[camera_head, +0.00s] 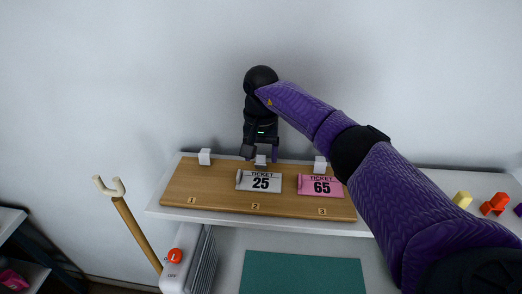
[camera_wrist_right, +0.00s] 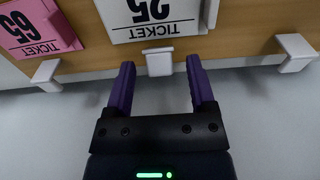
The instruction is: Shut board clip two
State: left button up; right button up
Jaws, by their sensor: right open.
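A wooden board (camera_head: 208,190) carries the numbers 1, 2 and 3, with a white clip above each on its far edge. Clip two (camera_head: 260,161) is the middle one; it also shows in the wrist view (camera_wrist_right: 159,63). The white ticket 25 (camera_head: 259,182) lies just below it. My right gripper (camera_head: 261,154) comes down from behind the far edge. In the wrist view its purple fingers (camera_wrist_right: 160,76) are apart, one to each side of clip two, with nothing held. I cannot tell how far the clip is open. My left gripper is not in view.
Clip one (camera_head: 204,157) and clip three (camera_head: 320,165) stand to either side; the pink ticket 65 (camera_head: 320,186) lies below clip three. A teal mat (camera_head: 302,273) is in front. A forked wooden stick (camera_head: 135,228) stands left; colored blocks (camera_head: 494,204) lie right.

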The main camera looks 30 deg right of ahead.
jog(key=shift+c, duration=0.3)
grip_shut()
